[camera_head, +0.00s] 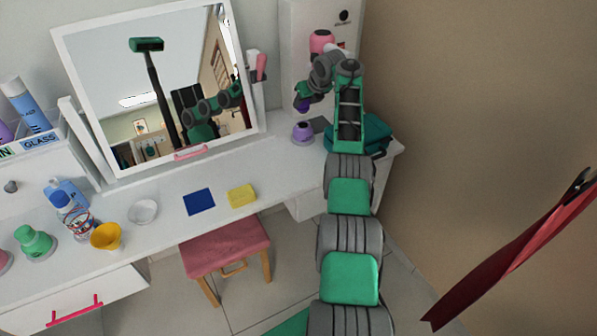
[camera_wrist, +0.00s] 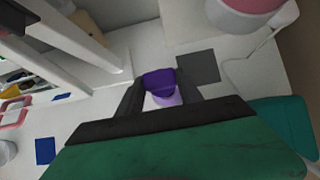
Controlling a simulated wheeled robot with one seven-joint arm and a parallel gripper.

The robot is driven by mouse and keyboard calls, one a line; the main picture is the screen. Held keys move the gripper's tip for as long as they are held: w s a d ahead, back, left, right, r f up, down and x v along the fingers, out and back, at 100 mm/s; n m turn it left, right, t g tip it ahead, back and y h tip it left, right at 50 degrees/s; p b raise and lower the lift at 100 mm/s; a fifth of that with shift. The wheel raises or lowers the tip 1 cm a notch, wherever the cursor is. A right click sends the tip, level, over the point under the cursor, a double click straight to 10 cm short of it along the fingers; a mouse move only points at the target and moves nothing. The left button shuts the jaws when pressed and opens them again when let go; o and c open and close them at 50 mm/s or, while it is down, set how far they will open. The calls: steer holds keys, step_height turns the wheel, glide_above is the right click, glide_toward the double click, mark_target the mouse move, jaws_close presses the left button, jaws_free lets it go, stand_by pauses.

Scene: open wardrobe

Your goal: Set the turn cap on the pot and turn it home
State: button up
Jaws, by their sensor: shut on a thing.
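A dark purple turn cap (camera_head: 303,104) is held in my gripper (camera_head: 302,98), at the back right of the white dresser top. In the wrist view the cap (camera_wrist: 158,79) sits between my two dark fingers (camera_wrist: 160,88). The lilac pot (camera_head: 302,134) stands upright on the dresser top below the cap. In the head view a gap shows between cap and pot. In the wrist view part of the pot (camera_wrist: 168,98) shows past the cap, and the cap hides the rest. Whether the cap is centred over the pot is hard to tell.
A dark grey square (camera_head: 320,125) lies beside the pot, and a teal case (camera_head: 374,134) stands to its right. The mirror (camera_head: 120,88) rises to the left. A yellow sponge (camera_head: 242,195), blue square (camera_head: 199,202), yellow cup (camera_head: 106,237) and green pot (camera_head: 34,241) are farther left.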

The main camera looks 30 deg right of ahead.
mark_target(306, 110)
steer(key=shift+d, duration=0.1)
step_height(306, 110, down, 5)
steer(key=b, duration=0.5)
steer(key=shift+r+b, duration=0.2)
steer(key=shift+b, duration=0.2)
steer(key=shift+f, duration=0.15)
stand_by(1.3)
steer(key=shift+f+b, duration=0.3)
steer(key=shift+b, duration=0.25)
steer(key=shift+f+b, duration=0.85)
steer(key=shift+f, duration=0.1)
steer(key=o, duration=1.5)
steer(key=shift+s+r, duration=0.1)
